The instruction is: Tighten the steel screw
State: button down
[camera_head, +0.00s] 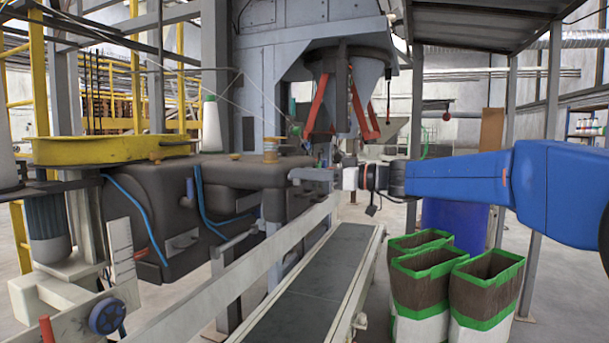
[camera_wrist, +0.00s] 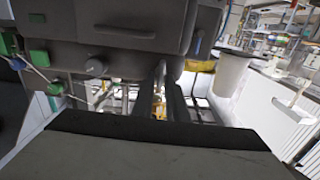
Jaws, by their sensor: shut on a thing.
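In the head view my blue arm reaches in from the right. My gripper (camera_head: 332,174) is at the grey metal fitting (camera_head: 305,174) on the right end of the dark machine body. It is shut on a small part there, which fits the steel screw, but the screw itself is too small and covered to make out. In the wrist view the dark machine housing (camera_wrist: 130,45) fills the upper part of the picture, and I cannot make out the screw's head or thread there either.
A conveyor belt (camera_head: 316,285) with pale side rails runs below my gripper. Several open brown bags with green rims (camera_head: 418,268) stand right of it. A grey hopper (camera_head: 352,85) with red struts hangs above. A yellow round guard (camera_head: 95,150) is at the left.

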jog(key=shift+m, duration=0.3)
jog(key=shift+w+d+f+m, duration=0.1)
jog(key=shift+w+f+m, duration=0.1)
jog(key=shift+m, duration=2.65)
jog(key=shift+w+d+f+m, duration=0.1)
jog(key=shift+w+f+m, duration=0.1)
jog(key=shift+m, duration=2.6)
jog(key=shift+w+f+m, duration=0.15)
jog(key=shift+f+m, duration=0.05)
jog(key=shift+m, duration=2.65)
jog(key=c, duration=1.9)
grip_release()
